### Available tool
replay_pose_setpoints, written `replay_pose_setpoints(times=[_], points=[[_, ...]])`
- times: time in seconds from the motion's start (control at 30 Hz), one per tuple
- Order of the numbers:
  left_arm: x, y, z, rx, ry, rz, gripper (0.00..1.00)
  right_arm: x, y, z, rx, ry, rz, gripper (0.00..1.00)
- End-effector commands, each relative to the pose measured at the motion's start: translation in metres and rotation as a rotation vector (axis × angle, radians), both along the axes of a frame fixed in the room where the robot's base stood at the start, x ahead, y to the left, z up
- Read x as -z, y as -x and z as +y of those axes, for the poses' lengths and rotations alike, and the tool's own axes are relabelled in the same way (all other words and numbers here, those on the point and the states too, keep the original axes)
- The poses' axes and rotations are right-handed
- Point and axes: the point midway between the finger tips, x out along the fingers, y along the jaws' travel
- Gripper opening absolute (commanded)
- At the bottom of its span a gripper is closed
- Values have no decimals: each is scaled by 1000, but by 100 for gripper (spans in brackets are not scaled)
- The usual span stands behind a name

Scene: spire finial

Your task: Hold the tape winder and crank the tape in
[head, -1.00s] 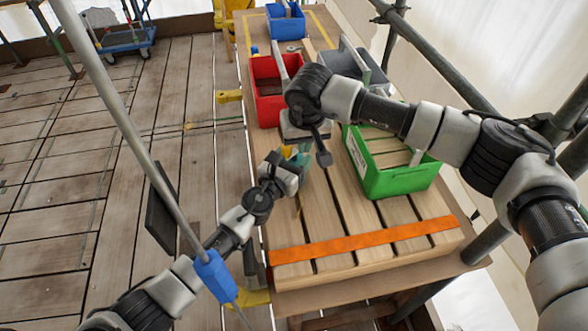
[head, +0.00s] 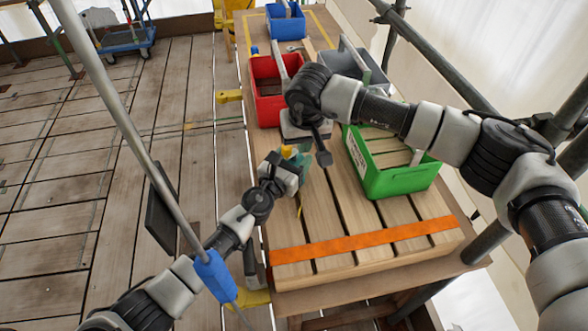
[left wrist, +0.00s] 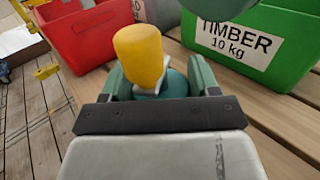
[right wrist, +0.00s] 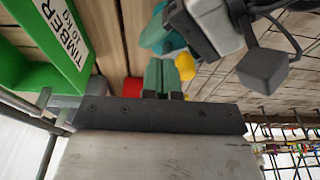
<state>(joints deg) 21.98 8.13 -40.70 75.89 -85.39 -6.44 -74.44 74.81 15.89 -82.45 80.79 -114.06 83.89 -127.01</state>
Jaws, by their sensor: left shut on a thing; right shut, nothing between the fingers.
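The tape winder is a teal body (left wrist: 174,86) with a yellow knob (left wrist: 138,56). My left gripper (left wrist: 160,78) is shut on the body, and the knob stands up in front of the fingers. In the head view my left gripper (head: 291,168) holds it above the slatted bench, with the yellow knob (head: 287,151) at its top. A thin yellow strip (head: 299,207) hangs below. My right gripper (right wrist: 163,80) is shut and empty; the knob (right wrist: 185,65) is close beside its fingertips. Whether they touch I cannot tell. The crank arm is mostly hidden.
A green bin (head: 395,180) labelled timber stands right of the grippers. A red bin (head: 268,105) and a grey bin (head: 368,80) are behind, with a blue bin (head: 285,25) farther back. An orange strap (head: 365,241) crosses the bench front. The slats before the grippers are clear.

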Motion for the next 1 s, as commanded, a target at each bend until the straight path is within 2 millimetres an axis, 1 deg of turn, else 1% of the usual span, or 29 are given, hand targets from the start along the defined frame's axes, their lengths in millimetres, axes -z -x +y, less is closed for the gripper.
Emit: replay_pose_setpoints(times=[0.57,1.0], points=[[1,0,0,0,-1,2,33,1,0,0,0,0,0,0],[1,0,0,0,-1,2,33,17,0,0,0,1,1,0]])
